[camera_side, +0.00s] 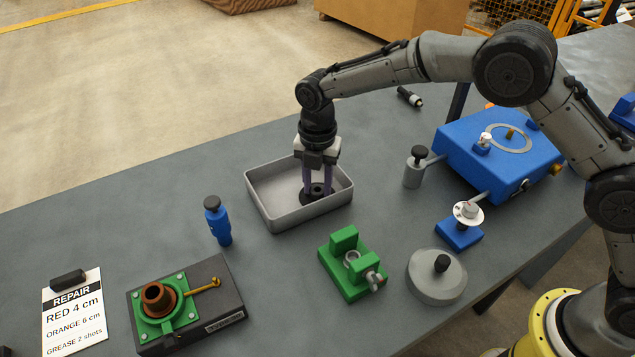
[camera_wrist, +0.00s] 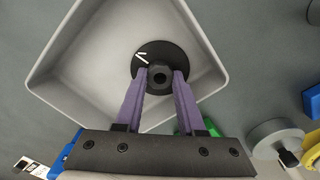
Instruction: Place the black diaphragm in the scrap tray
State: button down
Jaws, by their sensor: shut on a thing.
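The black diaphragm (camera_wrist: 180,54) is a flat black disc with a raised hub and a white mark. In the side view the black diaphragm (camera_side: 312,196) is at the floor of the grey scrap tray (camera_side: 262,205), towards its right part; I cannot tell if it touches the floor. My gripper (camera_side: 317,187) points down into the tray, its purple fingers shut on the diaphragm's hub. In the wrist view my gripper (camera_wrist: 161,76) has a fingertip on each side of the hub, inside the tray's walls (camera_wrist: 60,50).
A green vise (camera_side: 345,268) and a grey round lid (camera_side: 437,277) stand in front of the tray. A blue bottle (camera_side: 217,222) is to its left, a grey canister (camera_side: 413,170) and a blue machine (camera_side: 500,150) to its right. A green-flanged fixture (camera_side: 165,305) and repair card (camera_side: 73,315) are front left.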

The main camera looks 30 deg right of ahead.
jog(key=c, duration=0.5)
grip_release()
jog(key=shift+r, duration=6.15)
